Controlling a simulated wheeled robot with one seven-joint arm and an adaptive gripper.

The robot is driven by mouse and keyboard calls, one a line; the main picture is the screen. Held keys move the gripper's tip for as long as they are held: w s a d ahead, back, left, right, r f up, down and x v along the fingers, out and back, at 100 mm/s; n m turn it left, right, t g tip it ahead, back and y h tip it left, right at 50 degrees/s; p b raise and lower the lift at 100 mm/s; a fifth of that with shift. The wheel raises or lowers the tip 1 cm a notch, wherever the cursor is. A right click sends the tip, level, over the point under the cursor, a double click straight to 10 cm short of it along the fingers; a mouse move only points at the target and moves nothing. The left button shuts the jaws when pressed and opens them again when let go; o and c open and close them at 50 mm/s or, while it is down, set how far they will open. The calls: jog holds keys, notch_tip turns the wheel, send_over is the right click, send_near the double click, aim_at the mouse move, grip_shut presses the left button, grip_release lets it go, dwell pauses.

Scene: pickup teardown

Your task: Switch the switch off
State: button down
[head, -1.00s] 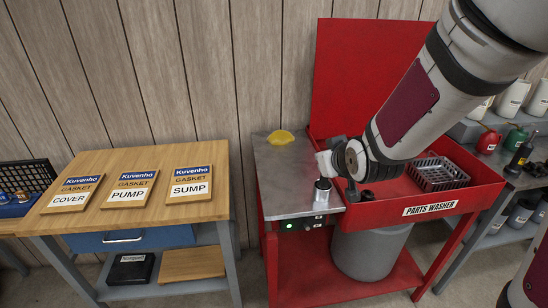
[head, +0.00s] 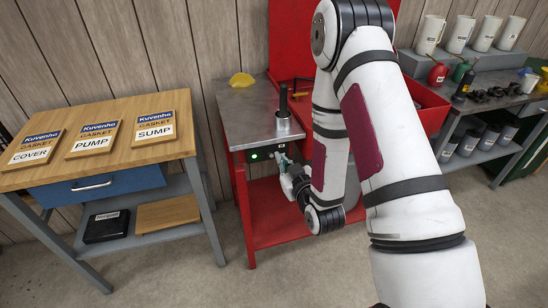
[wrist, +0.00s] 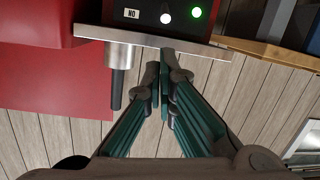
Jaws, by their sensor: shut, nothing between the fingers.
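The switch panel is a dark box (head: 268,153) on the front of the red parts-washer stand, under the steel top. It shows a lit green lamp (head: 253,157). In the wrist view, upside down, the panel (wrist: 150,12) carries an ON label (wrist: 131,14), a pale round switch (wrist: 166,18) and the lit green lamp (wrist: 197,12). My gripper (head: 281,158) is in front of the panel, near its right end. In the wrist view my gripper (wrist: 160,68) is shut and empty, its tips appearing just short of the panel. I cannot tell whether they touch anything.
A steel cylinder with a dark rod (head: 283,98) stands on the steel top (head: 240,115) above the panel. A yellow object (head: 242,80) lies behind it. A wooden bench (head: 100,165) with gasket boards stands left, with a floor gap between.

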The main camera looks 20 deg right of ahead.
aim_at(269, 145)
jog(key=shift+s+f, duration=0.4)
jog(key=shift+s, duration=0.15)
jog(key=w, duration=0.3)
jog(key=w+f, duration=0.1)
jog(key=w, duration=0.6)
jog(key=shift+a+f, duration=0.25)
jog(key=shift+a, duration=0.1)
